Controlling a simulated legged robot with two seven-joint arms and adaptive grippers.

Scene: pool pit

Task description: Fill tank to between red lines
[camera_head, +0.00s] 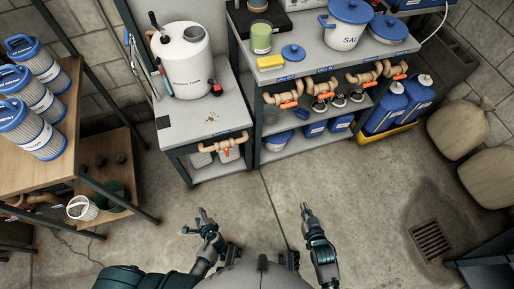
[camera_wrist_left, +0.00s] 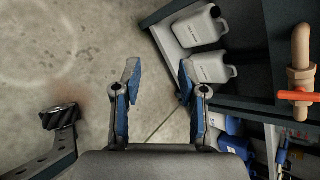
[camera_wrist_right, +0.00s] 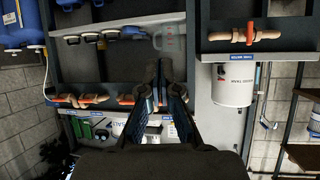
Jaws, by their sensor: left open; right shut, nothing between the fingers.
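A pipe with an orange-red valve handle (camera_head: 226,148) runs under that bench; the left wrist view shows such a handle (camera_wrist_left: 296,95). My left gripper (camera_head: 203,214) is open and empty above the floor in front of the bench. My right gripper (camera_head: 305,207) is shut and empty to its right. Both are apart from the tank.
Blue-capped filter cartridges (camera_head: 30,90) stand on a wooden shelf at left. A salt bucket (camera_head: 343,25), green cup (camera_head: 261,37) and yellow sponge (camera_head: 270,62) are on the right bench. White jugs (camera_wrist_left: 205,28) sit below the bench. A floor drain (camera_head: 431,241) is at right. The central floor is clear.

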